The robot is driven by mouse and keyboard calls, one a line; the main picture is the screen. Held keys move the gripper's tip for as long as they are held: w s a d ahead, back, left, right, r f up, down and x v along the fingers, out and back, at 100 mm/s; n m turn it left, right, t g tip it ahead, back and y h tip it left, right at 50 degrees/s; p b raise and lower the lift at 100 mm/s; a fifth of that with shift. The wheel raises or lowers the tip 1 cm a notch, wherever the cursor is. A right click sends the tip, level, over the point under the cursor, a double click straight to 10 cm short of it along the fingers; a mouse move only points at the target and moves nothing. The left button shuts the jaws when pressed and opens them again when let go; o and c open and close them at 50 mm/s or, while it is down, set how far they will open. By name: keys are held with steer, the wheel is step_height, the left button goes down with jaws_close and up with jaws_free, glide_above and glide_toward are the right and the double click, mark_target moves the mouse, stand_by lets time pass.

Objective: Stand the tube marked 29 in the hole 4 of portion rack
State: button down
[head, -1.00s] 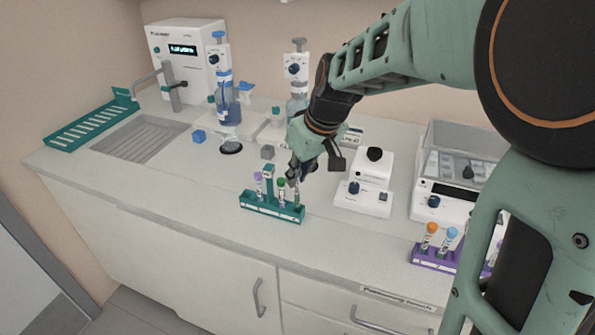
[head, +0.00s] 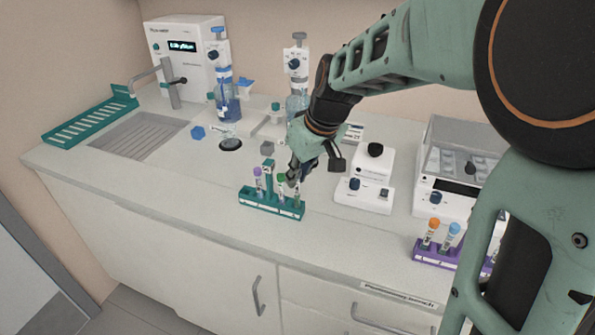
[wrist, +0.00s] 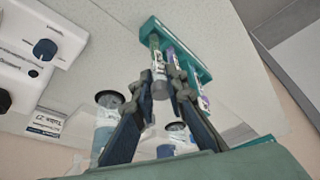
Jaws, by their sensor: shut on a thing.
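My gripper (head: 293,182) is at the rack's right end. In the wrist view its fingertips (wrist: 161,80) are closed around a grey-capped tube (wrist: 157,64), whose lower end is at the rack's end. I cannot tell whether it is fully seated. The number 29 and the hole numbers are not readable, nor is which rack is the portion rack.
A purple rack (head: 434,257) with orange- and blue-capped tubes stands at the right front. A white device (head: 363,196) is just right of my gripper. Dispenser bottles (head: 228,105) and a small grey block (head: 267,148) are behind. The counter left of the teal rack is clear.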

steer(key=shift+f, duration=0.15)
steer(key=shift+f+b, duration=0.5)
steer(key=shift+b, duration=0.05)
steer(key=c, duration=1.8)
jaws_free()
steer(key=shift+c, duration=0.2)
steer(key=shift+r, duration=0.1)
steer(key=v, duration=1.2)
